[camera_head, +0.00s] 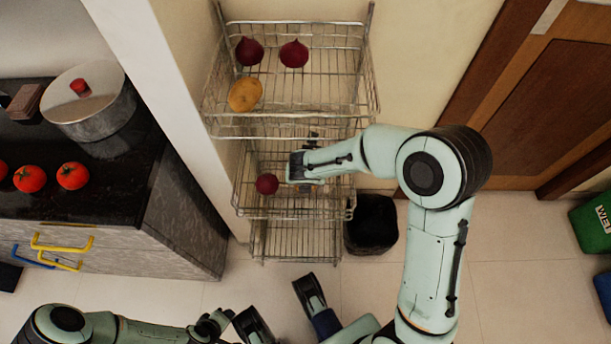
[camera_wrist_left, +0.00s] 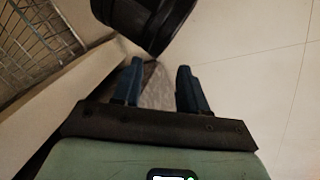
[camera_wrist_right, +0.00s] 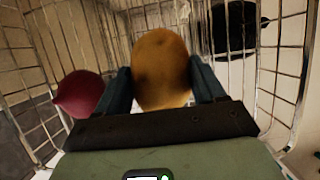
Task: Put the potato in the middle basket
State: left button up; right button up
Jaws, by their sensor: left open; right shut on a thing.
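A wire rack stands against the wall with stacked baskets. My right gripper (camera_head: 300,168) is inside the middle basket (camera_head: 290,214). In the right wrist view it is shut on a brown potato (camera_wrist_right: 161,68), which sits between its fingers; the gripper hides this potato in the head view. A red onion (camera_head: 267,184) lies in the middle basket left of the gripper and shows in the right wrist view (camera_wrist_right: 79,93). Another potato (camera_head: 245,95) lies in the top basket (camera_head: 290,122). My left gripper (camera_wrist_left: 160,85) is open and empty, low over the floor.
Two red onions (camera_head: 249,51) (camera_head: 294,53) lie in the top basket. The bottom basket (camera_head: 295,240) looks empty. A black bin (camera_head: 371,224) stands right of the rack. A counter at left holds tomatoes (camera_head: 30,178) and a pot (camera_head: 92,115).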

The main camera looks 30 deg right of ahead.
jog(key=shift+f, duration=0.15)
jog(key=o, duration=1.2)
pick_arm(q)
jog(key=shift+w+a+f, duration=0.1)
jog(key=shift+w+f, duration=0.05)
jog(key=shift+w, duration=0.05)
pick_arm(e)
jog(key=shift+o, duration=0.2)
jog(key=p+v, duration=0.1)
jog(key=v, duration=0.1)
jog(key=p+v, duration=0.1)
jog(key=v, duration=0.2)
jog(key=p+v, duration=0.1)
jog(key=v, duration=0.1)
jog(key=shift+w+d+r, duration=0.1)
jog(key=shift+w+r, duration=0.05)
jog(key=shift+r, duration=0.35)
jog(key=shift+s+r+p, duration=0.2)
jog(key=shift+r+p, duration=0.1)
jog(key=shift+r, duration=0.1)
pick_arm(q)
jog(key=s+d+r+g+h, duration=0.1)
jog(key=s+d+r, duration=0.1)
jog(key=s+r, duration=0.2)
jog(key=shift+s+d+r+g, duration=0.2)
jog(key=shift+s+d+g, duration=0.2)
jog(key=shift+s, duration=0.45)
